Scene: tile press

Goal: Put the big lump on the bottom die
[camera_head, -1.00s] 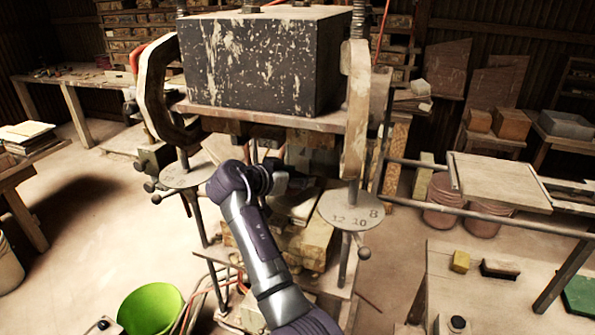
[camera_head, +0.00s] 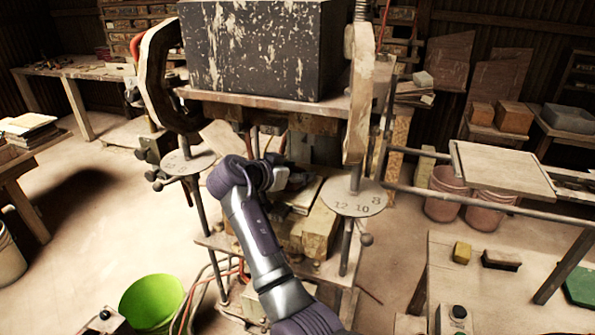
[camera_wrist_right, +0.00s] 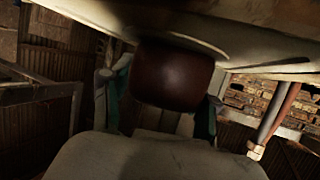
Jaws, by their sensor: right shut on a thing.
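My right gripper (camera_head: 284,176) reaches into the opening of the tile press, below its upper plate. In the right wrist view the right gripper (camera_wrist_right: 160,98) is shut on a dark reddish-brown rounded lump (camera_wrist_right: 174,76). A finger shows at each side of the lump. The lump's top is close under a pale overhanging surface (camera_wrist_right: 245,48); I cannot tell whether they touch. In the head view I cannot make out the lump, and the bottom die is not clearly visible behind my gripper and wrist. My left gripper is not in view.
A heavy black block (camera_head: 265,50) sits on the press above the opening. A round numbered plate (camera_head: 352,197) stands to the right, another disc (camera_head: 187,162) to the left. A green bucket (camera_head: 151,302) is on the floor. A table (camera_head: 480,285) stands at the lower right.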

